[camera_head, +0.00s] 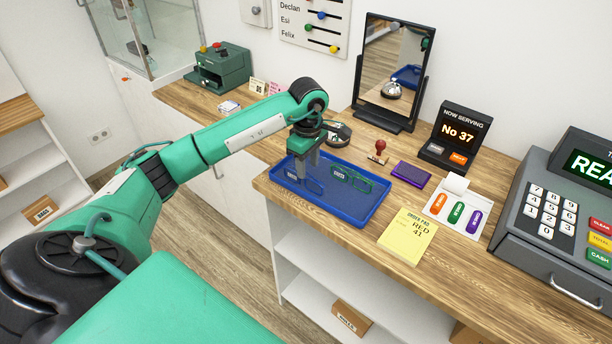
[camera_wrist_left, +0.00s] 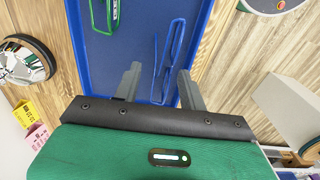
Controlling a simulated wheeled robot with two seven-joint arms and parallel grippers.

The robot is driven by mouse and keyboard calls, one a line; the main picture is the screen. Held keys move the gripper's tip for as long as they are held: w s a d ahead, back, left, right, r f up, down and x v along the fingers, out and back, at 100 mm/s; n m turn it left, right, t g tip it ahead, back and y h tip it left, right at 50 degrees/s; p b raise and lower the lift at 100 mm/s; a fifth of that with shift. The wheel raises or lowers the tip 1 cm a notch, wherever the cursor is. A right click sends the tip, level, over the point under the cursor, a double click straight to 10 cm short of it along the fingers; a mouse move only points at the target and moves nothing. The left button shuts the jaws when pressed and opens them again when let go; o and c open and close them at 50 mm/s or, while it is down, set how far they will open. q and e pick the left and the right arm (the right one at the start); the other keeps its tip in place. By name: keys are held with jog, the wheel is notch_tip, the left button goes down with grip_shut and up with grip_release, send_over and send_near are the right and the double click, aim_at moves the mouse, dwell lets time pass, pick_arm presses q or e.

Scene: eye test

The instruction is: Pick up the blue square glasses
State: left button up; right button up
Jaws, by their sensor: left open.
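The blue glasses (camera_head: 314,187) lie in the blue tray (camera_head: 342,212) on the counter, near its left end and partly behind my gripper fingers. They also show in the left wrist view (camera_wrist_left: 177,38), as a folded blue frame on the tray floor. A pair of green glasses (camera_head: 353,180) lies to their right in the same tray, and shows at the top of the wrist view (camera_wrist_left: 113,14). My left gripper (camera_head: 307,172) is open and points down over the tray beside the blue glasses. In the wrist view the blue glasses are just beyond its fingertips (camera_wrist_left: 158,78). My right gripper is out of view.
A mirror (camera_head: 393,75) stands behind the tray. A stamp (camera_head: 379,150), purple pad (camera_head: 411,174), yellow order pad (camera_head: 408,236), white tag tray (camera_head: 456,206), number display (camera_head: 455,134) and register (camera_head: 560,205) fill the counter to the right. The counter's front edge runs beside the tray.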

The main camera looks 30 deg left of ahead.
pick_arm(q)
jog(key=f, duration=0.2)
jog(key=f+p, duration=0.1)
jog(key=shift+s+a, duration=0.15)
jog(key=shift+a, duration=0.1)
jog(key=shift+f, duration=0.4)
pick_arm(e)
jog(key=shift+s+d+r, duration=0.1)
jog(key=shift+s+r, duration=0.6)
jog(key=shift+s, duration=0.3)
pick_arm(q)
jog(key=c, duration=0.7)
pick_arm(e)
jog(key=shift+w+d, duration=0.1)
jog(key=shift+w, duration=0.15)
